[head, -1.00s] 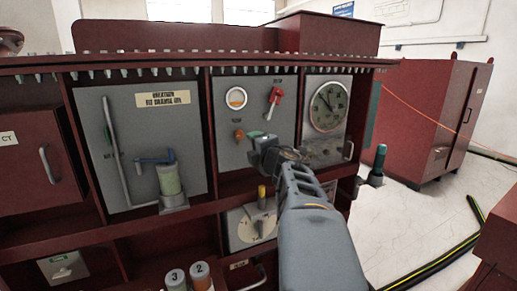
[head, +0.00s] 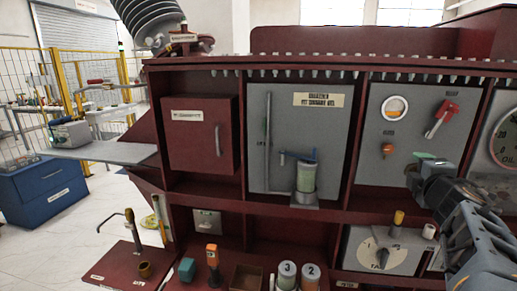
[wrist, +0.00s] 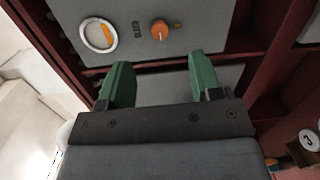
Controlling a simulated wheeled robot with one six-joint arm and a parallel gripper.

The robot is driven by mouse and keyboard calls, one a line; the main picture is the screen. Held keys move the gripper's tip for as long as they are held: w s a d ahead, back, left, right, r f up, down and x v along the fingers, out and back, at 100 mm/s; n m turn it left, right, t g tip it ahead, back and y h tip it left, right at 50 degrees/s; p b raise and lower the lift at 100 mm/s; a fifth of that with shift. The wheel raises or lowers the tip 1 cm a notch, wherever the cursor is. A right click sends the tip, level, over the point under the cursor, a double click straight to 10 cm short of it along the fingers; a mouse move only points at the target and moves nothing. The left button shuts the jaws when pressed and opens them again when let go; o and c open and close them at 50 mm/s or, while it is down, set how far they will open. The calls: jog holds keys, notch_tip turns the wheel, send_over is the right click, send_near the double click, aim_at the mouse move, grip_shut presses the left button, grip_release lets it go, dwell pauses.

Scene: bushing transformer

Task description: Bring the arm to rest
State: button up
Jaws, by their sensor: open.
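My gripper (wrist: 161,85) shows in the wrist view with its two green fingers spread wide apart and nothing between them. Beyond the fingers is a grey panel with a round gauge (wrist: 99,35) and an orange knob (wrist: 160,26). In the head view my arm reaches in from the lower right, its end in front of the panel below the red-handled lever (head: 440,118). A green fingertip shows there near the orange knob (head: 387,149), to its right; I cannot tell the gap in depth.
The red cabinet holds a grey panel with a green-filled cylinder (head: 306,178), a dial with a yellow knob (head: 397,218) and two numbered canisters (head: 287,273). A grey shelf (head: 110,151) juts out at left, above a blue drawer unit (head: 45,190). Open floor lies at left.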

jog(key=s+d+f+m+g+h, duration=0.45)
jog(key=f+m+g, duration=0.2)
jog(key=m, duration=0.45)
jog(key=s+a+f+m+g+y, duration=0.2)
jog(key=a+f+m+g+y, duration=0.15)
jog(key=a+f, duration=0.35)
jog(key=s+a+f+g+y, duration=0.1)
jog(key=s+a+f+y, duration=0.1)
jog(key=a, duration=0.6)
jog(key=s+a+f+g+y+p, duration=0.1)
jog(key=s+a+f+y, duration=0.1)
jog(key=a+f, duration=0.2)
jog(key=s+a+f+y+p, duration=0.1)
jog(key=s+a+f+y, duration=0.1)
jog(key=a, duration=0.9)
jog(key=shift+s+a+f+g+y, duration=0.2)
jog(key=shift+a+f+g+y, duration=0.25)
jog(key=shift+f, duration=0.2)
